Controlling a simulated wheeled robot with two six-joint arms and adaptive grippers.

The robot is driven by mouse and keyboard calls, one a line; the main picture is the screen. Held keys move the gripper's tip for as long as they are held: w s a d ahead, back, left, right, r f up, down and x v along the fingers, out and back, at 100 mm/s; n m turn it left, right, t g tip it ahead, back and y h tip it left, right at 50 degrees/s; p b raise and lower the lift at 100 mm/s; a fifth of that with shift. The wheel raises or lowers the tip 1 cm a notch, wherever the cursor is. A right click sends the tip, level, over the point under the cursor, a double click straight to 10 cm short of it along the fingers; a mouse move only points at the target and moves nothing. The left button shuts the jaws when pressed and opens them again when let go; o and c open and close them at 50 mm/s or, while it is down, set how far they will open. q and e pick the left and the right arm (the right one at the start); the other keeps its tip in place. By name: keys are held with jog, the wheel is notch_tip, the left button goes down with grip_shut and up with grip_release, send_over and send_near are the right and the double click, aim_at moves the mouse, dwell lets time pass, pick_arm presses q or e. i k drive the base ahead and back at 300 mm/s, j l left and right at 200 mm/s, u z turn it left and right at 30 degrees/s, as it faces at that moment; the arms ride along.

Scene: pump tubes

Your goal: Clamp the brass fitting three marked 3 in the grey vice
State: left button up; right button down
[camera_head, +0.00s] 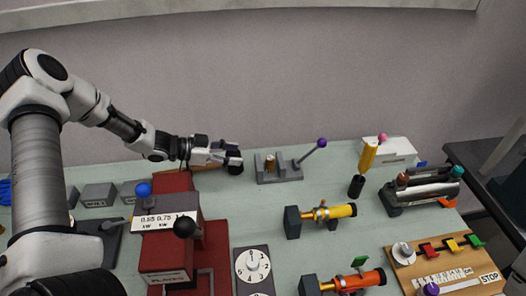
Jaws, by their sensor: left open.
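The grey vice (285,178) stands on the green bench near the back, with a lever ending in a purple knob (322,143) at its right. A small brass fitting (270,163) stands upright between the vice's jaws. Its mark is too small to read, and I cannot tell whether the jaws press on it. My left gripper (237,159) is open and empty, just left of the vice and apart from it, pointing right. My right gripper is out of view.
A red press (168,262) with blue and black knobs stands at left front. A yellow pump (335,212) and an orange one (360,281) lie front right. A black cylinder (356,187) and a silver device (428,190) stand further right. The bench around the vice's front is clear.

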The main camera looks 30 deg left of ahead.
aim_at(321, 142)
jog(key=i+l, duration=0.1)
jog(key=l, duration=0.25)
jog(key=i+l+u, duration=0.1)
jog(key=l, duration=0.25)
jog(key=i+l, duration=0.1)
jog(key=l, duration=0.25)
jog(key=i+l+u, duration=0.1)
jog(key=l, duration=0.25)
